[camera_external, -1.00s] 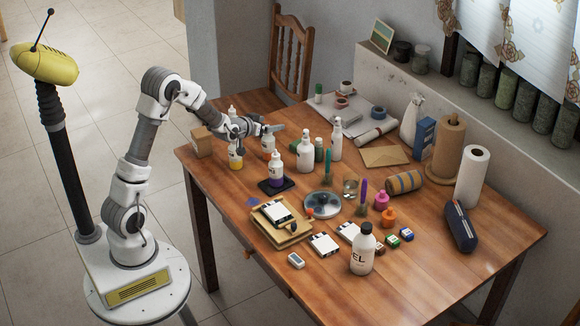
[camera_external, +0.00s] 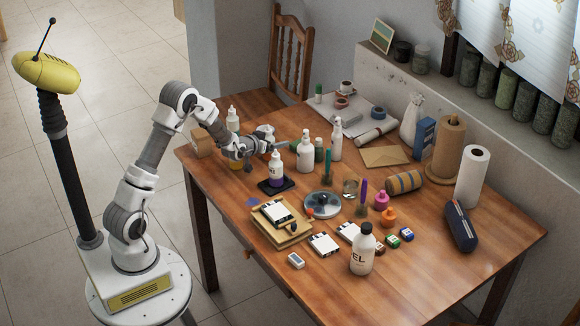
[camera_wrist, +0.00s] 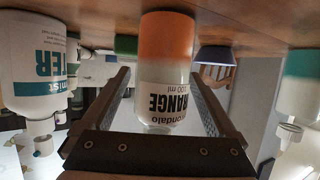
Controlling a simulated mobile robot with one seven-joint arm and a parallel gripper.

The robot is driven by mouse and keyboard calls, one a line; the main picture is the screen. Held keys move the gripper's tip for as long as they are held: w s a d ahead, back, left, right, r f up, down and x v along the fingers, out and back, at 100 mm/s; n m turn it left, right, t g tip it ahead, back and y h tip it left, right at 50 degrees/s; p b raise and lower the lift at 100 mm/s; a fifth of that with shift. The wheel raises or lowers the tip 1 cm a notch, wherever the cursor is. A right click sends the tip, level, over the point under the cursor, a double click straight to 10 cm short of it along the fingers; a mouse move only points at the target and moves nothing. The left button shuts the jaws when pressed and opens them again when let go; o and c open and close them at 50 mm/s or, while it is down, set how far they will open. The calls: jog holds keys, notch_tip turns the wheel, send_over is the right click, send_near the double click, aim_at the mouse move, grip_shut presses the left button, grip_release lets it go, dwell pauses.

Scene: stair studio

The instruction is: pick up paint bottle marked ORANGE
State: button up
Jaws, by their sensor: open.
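In the wrist view, which is upside down, the ORANGE paint bottle (camera_wrist: 167,62) stands upright on the table. It has an orange lower part and a white label reading "RANGE". My open gripper (camera_wrist: 160,78) has one finger on each side of it. I cannot tell whether either finger touches it. In the external view, my gripper (camera_external: 272,147) is low over the table's left part. A white bottle top (camera_external: 265,132) shows by it, its label hidden; I cannot be sure it is the same bottle.
A white bottle with teal lettering (camera_wrist: 32,65) stands close by at left in the wrist view; a teal-and-white bottle (camera_wrist: 298,88) is at right. In the external view, a purple-based bottle (camera_external: 276,170) on a dark pad and a spray bottle (camera_external: 305,155) stand nearby. The front right table is clear.

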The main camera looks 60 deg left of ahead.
grip_shut()
dwell(0.5)
